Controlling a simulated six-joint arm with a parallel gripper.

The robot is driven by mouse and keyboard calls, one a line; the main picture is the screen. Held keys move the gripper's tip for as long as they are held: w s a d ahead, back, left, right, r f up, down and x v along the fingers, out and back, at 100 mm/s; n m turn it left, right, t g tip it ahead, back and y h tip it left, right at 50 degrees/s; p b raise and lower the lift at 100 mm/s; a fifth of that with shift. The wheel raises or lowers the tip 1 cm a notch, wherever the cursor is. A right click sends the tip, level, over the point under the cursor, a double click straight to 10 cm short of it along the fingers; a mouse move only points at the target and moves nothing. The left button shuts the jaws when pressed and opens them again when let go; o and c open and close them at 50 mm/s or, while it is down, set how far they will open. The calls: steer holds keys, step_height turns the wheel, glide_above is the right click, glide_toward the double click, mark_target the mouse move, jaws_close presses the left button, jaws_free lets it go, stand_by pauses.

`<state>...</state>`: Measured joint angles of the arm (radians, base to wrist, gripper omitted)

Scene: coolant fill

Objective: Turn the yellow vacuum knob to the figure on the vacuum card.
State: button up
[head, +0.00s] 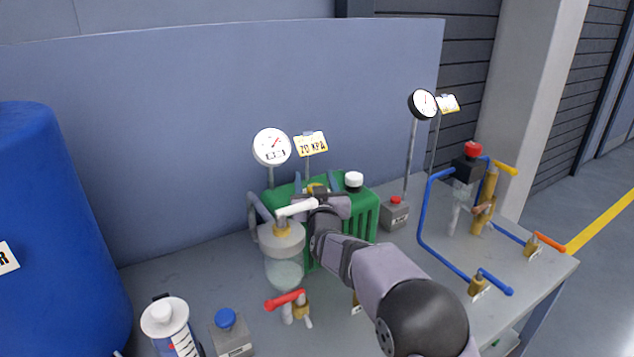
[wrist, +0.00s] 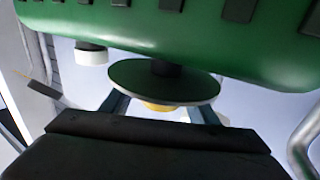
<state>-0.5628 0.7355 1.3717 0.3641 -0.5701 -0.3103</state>
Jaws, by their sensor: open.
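The yellow vacuum knob (head: 316,187) shows as a small yellow patch just beyond my gripper (head: 319,193), at the top of the green tank. In the wrist view a yellow part (wrist: 162,106) shows below a dark green disc, between the two blue-grey fingers of my open gripper (wrist: 160,110). Most of the knob is hidden, and I cannot tell whether the fingers touch it. The vacuum card (head: 311,144) reads 70 KPA. It stands beside a round white gauge (head: 271,147) with a red needle; its scale is too small to read.
The green tank (head: 361,205) has a white cap (head: 354,180). A clear jar (head: 284,262) with a white-handled valve (head: 297,208) stands close on the left, a red-handled valve (head: 285,300) below it. Blue pipes (head: 423,232) and a second gauge (head: 423,104) stand to the right.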

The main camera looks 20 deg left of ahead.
steer(key=shift+a+n+g+y+p, duration=0.1)
steer(key=shift+n+g+y+p, duration=0.2)
steer(key=shift+n+y+p, duration=0.35)
